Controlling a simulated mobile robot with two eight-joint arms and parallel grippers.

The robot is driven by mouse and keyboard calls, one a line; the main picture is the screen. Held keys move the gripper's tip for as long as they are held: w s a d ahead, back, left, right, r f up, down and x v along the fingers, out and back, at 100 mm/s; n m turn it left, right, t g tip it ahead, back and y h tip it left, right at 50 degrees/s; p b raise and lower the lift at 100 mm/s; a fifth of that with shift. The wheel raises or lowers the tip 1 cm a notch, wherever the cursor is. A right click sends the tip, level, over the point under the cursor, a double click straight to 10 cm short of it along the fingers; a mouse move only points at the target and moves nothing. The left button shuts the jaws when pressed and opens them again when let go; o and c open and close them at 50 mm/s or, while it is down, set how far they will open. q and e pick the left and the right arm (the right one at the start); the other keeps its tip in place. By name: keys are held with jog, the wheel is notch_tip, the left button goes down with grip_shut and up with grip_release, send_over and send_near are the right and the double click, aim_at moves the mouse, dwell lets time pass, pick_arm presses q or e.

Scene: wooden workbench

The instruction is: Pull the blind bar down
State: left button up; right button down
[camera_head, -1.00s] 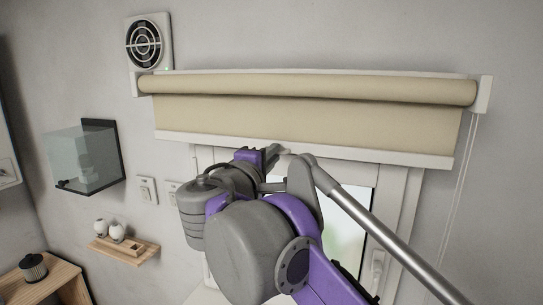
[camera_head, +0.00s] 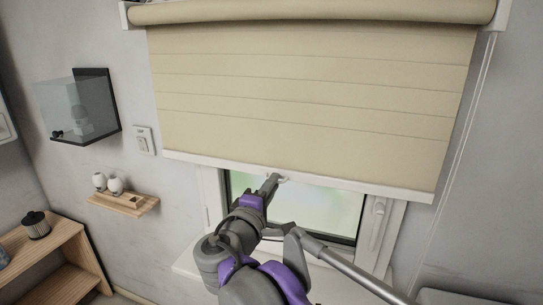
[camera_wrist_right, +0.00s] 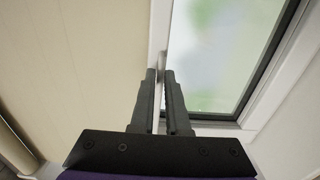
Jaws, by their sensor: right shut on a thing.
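The beige roller blind (camera_head: 310,95) hangs partly down over the window in the head view. Its white bottom bar (camera_head: 350,187) crosses the upper part of the window and slopes slightly down to the right. My right gripper (camera_head: 275,178) is at the bar, near its middle, and is shut on it. In the right wrist view the two dark fingers (camera_wrist_right: 160,75) close on the white bar (camera_wrist_right: 159,32), with the beige fabric on the left and the window glass on the right. My left gripper is not in view.
The white window frame (camera_head: 212,195) and its handle (camera_head: 376,222) lie below the blind. A pull cord (camera_head: 468,120) hangs at the right. A glass wall box (camera_head: 78,108), a small wooden shelf (camera_head: 125,203) and a wooden cabinet (camera_head: 60,257) are at the left.

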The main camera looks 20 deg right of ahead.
notch_tip(320, 180, down, 34)
jog(key=b, duration=1.3)
jog(key=c, duration=0.9)
grip_release()
jog(key=shift+s+a, duration=0.25)
jog(key=v, duration=1)
jog(key=shift+p, duration=0.4)
jog(key=shift+s, duration=0.1)
